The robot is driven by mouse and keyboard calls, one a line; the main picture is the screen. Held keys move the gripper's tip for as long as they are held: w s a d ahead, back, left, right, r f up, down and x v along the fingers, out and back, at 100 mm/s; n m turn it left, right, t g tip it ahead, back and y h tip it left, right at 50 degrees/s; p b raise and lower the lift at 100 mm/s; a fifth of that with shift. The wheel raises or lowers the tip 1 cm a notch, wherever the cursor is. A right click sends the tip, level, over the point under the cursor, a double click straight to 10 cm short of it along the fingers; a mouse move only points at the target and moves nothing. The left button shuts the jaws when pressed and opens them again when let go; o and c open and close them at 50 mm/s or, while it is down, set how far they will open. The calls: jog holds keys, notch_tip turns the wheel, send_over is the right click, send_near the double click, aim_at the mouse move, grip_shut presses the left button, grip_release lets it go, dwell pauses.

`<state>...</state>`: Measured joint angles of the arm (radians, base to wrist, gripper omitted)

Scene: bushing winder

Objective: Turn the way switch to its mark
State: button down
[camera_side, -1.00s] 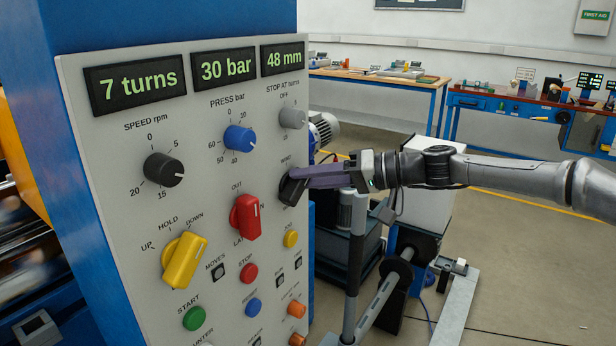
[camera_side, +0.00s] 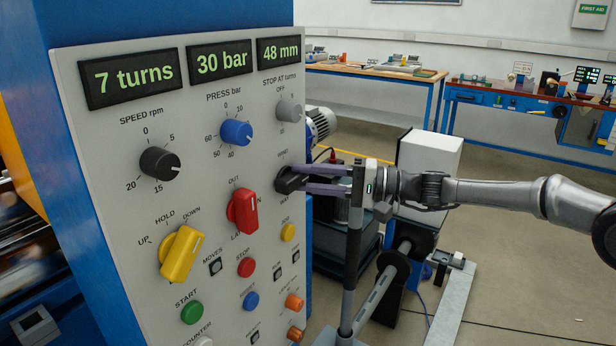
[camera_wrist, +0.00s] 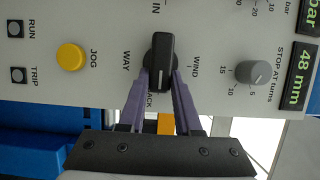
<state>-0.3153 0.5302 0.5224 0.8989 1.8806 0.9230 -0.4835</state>
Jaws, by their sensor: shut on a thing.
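The way switch (camera_side: 286,180) is a black lever knob on the grey panel, with WIND above it and WAY below it in the side view. In the wrist view the switch (camera_wrist: 160,55) has a white line running along its handle toward my gripper, in the direction of the partly hidden BACK label (camera_wrist: 157,101). My gripper (camera_side: 299,179) has its two purple fingers on either side of the handle, shut on it. In the wrist view the fingers (camera_wrist: 161,78) flank the lower part of the handle and cover part of the lettering.
The red switch (camera_side: 243,211) is close at the left. The grey stop knob (camera_side: 289,110) is above, and the yellow JOG button (camera_side: 288,232) is below. The yellow lever switch (camera_side: 182,254) is farther left. A grey upright post (camera_side: 354,250) appears near my gripper in the side view.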

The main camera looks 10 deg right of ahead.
jog(key=shift+f, duration=0.1)
dwell(0.3)
jog(key=c, duration=0.6)
grip_release()
jog(key=shift+s+d, duration=0.15)
jog(key=shift+d, duration=0.35)
jog(key=v, duration=1.2)
jog(key=shift+s+d, duration=0.25)
jog(key=shift+d, duration=0.05)
